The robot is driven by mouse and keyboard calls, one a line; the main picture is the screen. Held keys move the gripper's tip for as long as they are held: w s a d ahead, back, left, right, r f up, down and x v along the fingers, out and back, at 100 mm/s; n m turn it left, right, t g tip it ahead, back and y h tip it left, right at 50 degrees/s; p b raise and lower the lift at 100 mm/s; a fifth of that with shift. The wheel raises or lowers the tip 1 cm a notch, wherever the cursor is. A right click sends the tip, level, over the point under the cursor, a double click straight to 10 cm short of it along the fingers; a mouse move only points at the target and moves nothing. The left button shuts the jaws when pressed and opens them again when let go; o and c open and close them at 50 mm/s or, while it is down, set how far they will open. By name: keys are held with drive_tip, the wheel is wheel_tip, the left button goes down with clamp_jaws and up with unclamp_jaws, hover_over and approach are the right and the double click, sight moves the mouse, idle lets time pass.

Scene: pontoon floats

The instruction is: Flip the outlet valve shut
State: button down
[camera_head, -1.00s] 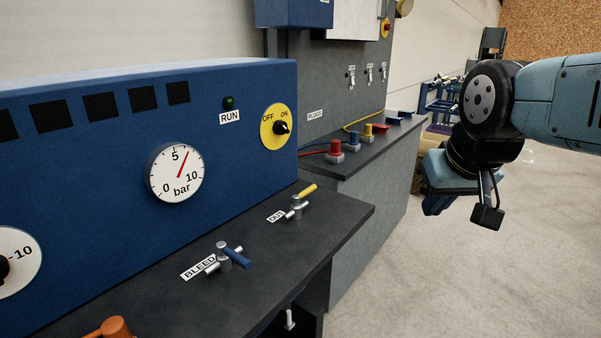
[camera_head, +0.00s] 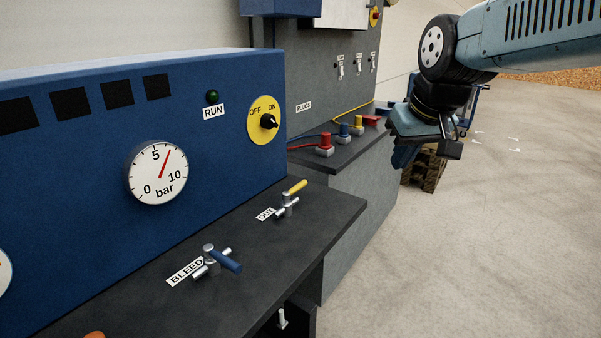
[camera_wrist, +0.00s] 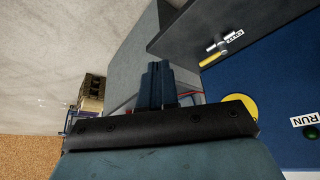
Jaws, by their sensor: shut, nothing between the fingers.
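The outlet valve (camera_head: 287,202), labelled OUT, stands on the dark bench top in front of the blue panel. Its yellow handle (camera_head: 298,187) points to the upper right, roughly in line with the short silver pipe. In the wrist view the yellow handle (camera_wrist: 213,60) shows near the upper right, beside the silver fitting. My gripper (camera_head: 401,160) hangs in the air to the right of the valve, apart from it. In the wrist view my gripper (camera_wrist: 157,68) has its fingers together with nothing between them.
The bleed valve (camera_head: 211,261) with a blue handle stands nearer on the bench (camera_head: 330,212). A gauge (camera_head: 158,173) and a yellow OFF/ON switch (camera_head: 263,121) are on the blue panel (camera_head: 100,210). Coloured plugs (camera_head: 325,145) stand behind. Open floor lies to the right.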

drive_tip(key=w+a+n+g+y, duration=0.1)
drive_tip(key=w+a+n, duration=0.15)
drive_tip(key=w, duration=0.45)
drive_tip(key=w+a+n, duration=0.1)
drive_tip(key=w+a, duration=0.3)
drive_tip(key=w, duration=0.3)
drive_tip(key=n+g, duration=0.1)
drive_tip(key=n, duration=0.2)
hover_over(296, 189)
drive_tip(key=w+d, duration=0.2)
drive_tip(key=w, duration=0.4)
wheel_tip(296, 189, down, 7)
drive_tip(key=shift+w+a+f+y, duration=0.1)
drive_tip(key=shift+a+y, duration=0.2)
drive_tip(key=shift+y, duration=0.1)
drive_tip(key=x, duration=1)
drive_tip(key=shift+f, duration=0.1)
drive_tip(key=shift+s+d, duration=0.7)
drive_tip(key=shift+s, duration=0.2)
drive_tip(key=shift+s+d+f, duration=0.25)
drive_tip(key=shift+s+d, duration=0.3)
drive_tip(key=shift+s, duration=0.1)
drive_tip(key=shift+d, duration=0.15)
